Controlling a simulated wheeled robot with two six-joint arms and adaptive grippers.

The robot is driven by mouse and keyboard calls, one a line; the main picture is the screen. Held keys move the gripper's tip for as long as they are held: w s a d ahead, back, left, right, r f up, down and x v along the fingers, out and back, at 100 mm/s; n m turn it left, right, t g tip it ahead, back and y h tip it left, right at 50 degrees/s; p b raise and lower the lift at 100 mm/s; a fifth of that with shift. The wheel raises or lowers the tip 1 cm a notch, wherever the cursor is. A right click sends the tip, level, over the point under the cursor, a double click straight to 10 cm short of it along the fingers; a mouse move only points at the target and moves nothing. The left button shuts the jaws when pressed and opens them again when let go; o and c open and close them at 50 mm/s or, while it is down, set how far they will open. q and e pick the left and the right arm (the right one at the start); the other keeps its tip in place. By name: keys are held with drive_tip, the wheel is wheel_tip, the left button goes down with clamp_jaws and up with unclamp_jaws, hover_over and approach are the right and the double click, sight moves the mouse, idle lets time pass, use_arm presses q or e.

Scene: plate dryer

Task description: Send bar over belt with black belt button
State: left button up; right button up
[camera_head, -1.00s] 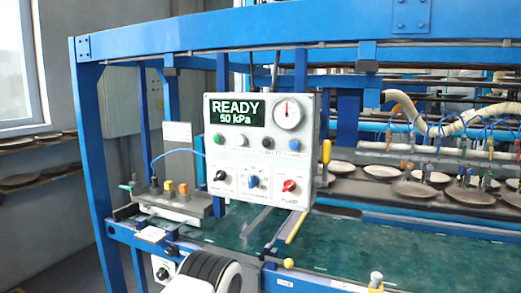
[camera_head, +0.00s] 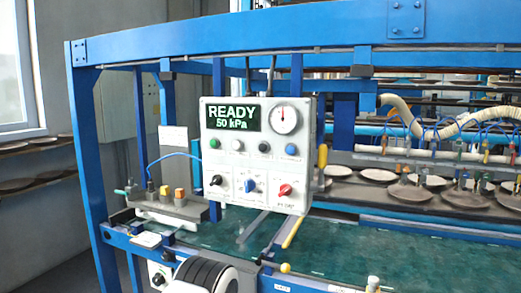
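The control panel (camera_head: 230,160) hangs from the blue frame and its green display (camera_head: 233,118) reads READY, 50 kPa. Its button row holds a green button (camera_head: 215,143), a white button (camera_head: 236,143), a black button (camera_head: 264,146) and a blue button (camera_head: 290,149). Below are a black knob (camera_head: 215,180), a blue knob (camera_head: 249,186) and a red knob (camera_head: 285,191). A pale bar (camera_head: 400,160) with hoses and suction fittings is at the right, above a belt (camera_head: 345,194) carrying plates. Neither gripper is in view.
A ribbed black-and-white part (camera_head: 208,273), apparently my arm, shows at the bottom. A yellow-tipped lever (camera_head: 293,231) lies under the panel. A blue post (camera_head: 90,170) stands at the left.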

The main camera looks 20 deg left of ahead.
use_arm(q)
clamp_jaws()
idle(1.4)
